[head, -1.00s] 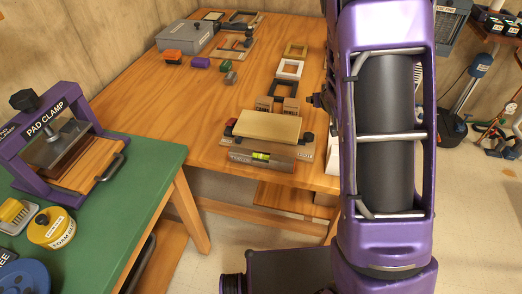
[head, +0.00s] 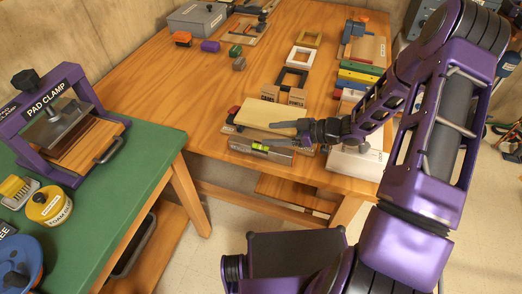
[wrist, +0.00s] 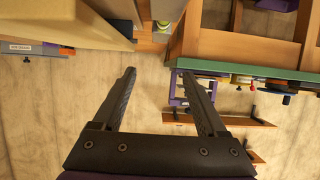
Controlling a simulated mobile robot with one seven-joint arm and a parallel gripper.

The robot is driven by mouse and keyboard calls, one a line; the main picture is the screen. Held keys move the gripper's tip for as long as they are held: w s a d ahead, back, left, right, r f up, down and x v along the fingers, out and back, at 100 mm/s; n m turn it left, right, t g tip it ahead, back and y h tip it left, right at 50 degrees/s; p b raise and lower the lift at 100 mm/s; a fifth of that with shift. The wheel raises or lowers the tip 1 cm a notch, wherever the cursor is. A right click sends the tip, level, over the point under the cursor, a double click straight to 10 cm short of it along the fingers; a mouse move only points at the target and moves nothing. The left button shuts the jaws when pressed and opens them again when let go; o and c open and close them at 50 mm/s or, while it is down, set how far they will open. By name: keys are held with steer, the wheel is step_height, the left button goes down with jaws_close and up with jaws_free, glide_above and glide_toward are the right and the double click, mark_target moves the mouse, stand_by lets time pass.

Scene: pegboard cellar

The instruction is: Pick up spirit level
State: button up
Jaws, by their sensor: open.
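The spirit level (head: 246,149) is a grey bar with a yellow-green vial, lying along the front edge of the wooden table, in front of a tan board. In the wrist view, a grey end with a yellow-green spot, apparently the spirit level (wrist: 163,10), shows at the top, beyond the fingertips. My gripper (head: 275,132) is open and empty, pointing left over the right part of the level and the board's front edge. It partly hides the level's right part. In the wrist view, my gripper (wrist: 158,72) has its two dark fingers apart with nothing between them.
The tan board (head: 262,113) sits close behind the level. Black frames (head: 291,78), coloured bars (head: 358,77) and a white box (head: 352,162) stand around on the wooden table (head: 200,110). A green table (head: 150,150) with a pad clamp (head: 62,125) is at left.

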glide_toward(253, 143)
steer(key=shift+x, duration=1.25)
steer(key=b+x, duration=0.1)
steer(key=x, duration=0.6)
steer(key=shift+a+f, duration=0.1)
steer(key=shift+a, duration=0.1)
jaws_close()
